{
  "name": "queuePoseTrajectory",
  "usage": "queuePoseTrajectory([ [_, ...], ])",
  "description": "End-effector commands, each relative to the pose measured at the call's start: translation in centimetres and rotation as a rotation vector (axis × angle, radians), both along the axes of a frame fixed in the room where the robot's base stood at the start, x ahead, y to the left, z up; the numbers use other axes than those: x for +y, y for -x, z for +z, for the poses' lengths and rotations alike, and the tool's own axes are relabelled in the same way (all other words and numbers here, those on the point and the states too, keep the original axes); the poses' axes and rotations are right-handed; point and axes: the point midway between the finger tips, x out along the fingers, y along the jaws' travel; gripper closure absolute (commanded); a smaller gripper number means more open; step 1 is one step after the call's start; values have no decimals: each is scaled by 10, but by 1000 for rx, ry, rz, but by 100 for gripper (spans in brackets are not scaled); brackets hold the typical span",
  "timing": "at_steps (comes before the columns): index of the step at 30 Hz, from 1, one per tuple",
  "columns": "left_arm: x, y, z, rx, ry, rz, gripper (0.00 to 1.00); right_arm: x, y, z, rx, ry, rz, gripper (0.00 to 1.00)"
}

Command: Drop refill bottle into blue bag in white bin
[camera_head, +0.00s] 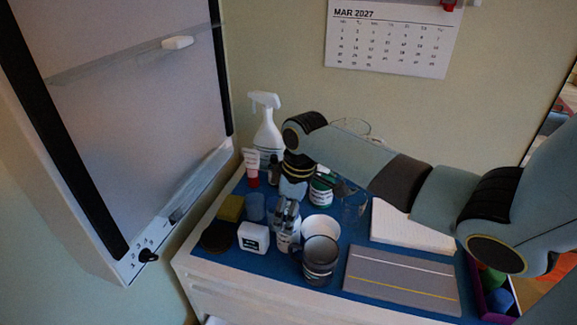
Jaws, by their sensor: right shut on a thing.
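My right gripper (287,214) reaches down from the right over the blue-topped table. It is shut on a small white bottle (286,242), which shows just below the fingers among other items; the fingers hide its upper part. I cannot read its label, so I cannot be sure that it is the refill bottle. Another white bottle with a green label (321,189) stands just behind and to the right of the gripper, partly covered by my arm. I cannot make out a white bin or a blue bag. My left gripper is not in view.
A grey mug (319,262), white cup (321,227), white box (253,238), dark round item (217,238) and blue cup (255,207) crowd the gripper. A spray bottle (268,135) stands behind. A grey mat (402,280) lies right. A white panel (135,110) rises left.

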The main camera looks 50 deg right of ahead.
Motion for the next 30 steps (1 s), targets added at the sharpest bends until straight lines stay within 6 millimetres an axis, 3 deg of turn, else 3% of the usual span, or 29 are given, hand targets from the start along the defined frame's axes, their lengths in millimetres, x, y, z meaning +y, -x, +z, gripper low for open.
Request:
queuePoseTrajectory([
  [2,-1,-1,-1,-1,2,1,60,0,0,-2,0,0,0,100],
  [3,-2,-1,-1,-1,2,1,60,0,0,-3,0,0,0,45],
  [8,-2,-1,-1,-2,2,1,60,0,0,-2,0,0,0,24],
  [19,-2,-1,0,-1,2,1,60,-1,0,6,-2,1,1,24],
  [30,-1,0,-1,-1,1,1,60,-7,10,82,-4,3,2,24],
])
